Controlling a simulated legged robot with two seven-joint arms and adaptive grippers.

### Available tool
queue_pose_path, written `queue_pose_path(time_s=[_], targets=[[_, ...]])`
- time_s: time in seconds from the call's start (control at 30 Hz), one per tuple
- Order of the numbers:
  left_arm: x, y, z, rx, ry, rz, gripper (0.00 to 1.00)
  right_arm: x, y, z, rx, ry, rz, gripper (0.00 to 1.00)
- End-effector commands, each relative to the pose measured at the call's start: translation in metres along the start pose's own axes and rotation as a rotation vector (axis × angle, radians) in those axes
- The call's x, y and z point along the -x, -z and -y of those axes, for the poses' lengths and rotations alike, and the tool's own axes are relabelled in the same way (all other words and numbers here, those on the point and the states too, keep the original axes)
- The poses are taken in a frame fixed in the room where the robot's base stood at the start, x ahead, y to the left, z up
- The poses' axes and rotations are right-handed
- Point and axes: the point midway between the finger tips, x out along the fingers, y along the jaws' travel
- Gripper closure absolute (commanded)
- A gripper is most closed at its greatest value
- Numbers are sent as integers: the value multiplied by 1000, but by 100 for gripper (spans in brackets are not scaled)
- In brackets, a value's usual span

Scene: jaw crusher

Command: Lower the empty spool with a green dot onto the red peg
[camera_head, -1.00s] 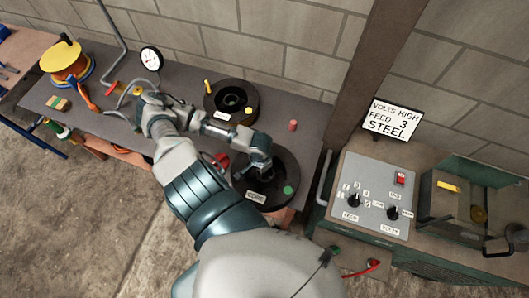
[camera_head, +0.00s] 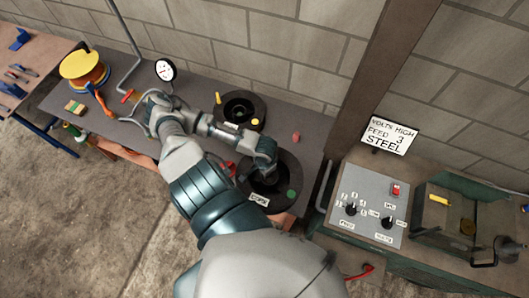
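The dark spool with a green dot (camera_head: 291,193) is at the right end of the grey bench, with a white label on its near side. My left gripper (camera_head: 267,174) points down at this spool's middle. Its fingertips are hidden in the dark hub, so I cannot tell whether they grip it or whether the spool is clear of the bench. A short red peg (camera_head: 296,137) stands on the bench behind the spool, apart from it. My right gripper is out of view.
A second dark spool with a yellow dot (camera_head: 255,121) sits behind my forearm. A round gauge (camera_head: 165,70), a pipe and an orange-yellow spool (camera_head: 84,70) are to the left. A control panel (camera_head: 364,205) and a sign (camera_head: 391,136) are to the right.

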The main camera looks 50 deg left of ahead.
Motion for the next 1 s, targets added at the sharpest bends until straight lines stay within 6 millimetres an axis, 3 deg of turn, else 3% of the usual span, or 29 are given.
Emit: queue_pose_path(time_s=[0.17,0.7,1.0], targets=[[17,0,0,0,-1,-1,100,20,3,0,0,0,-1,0],[60,1,0,-1,0,-3,100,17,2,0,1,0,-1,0],[65,0,0,-1,0,-1,100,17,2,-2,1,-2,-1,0]])
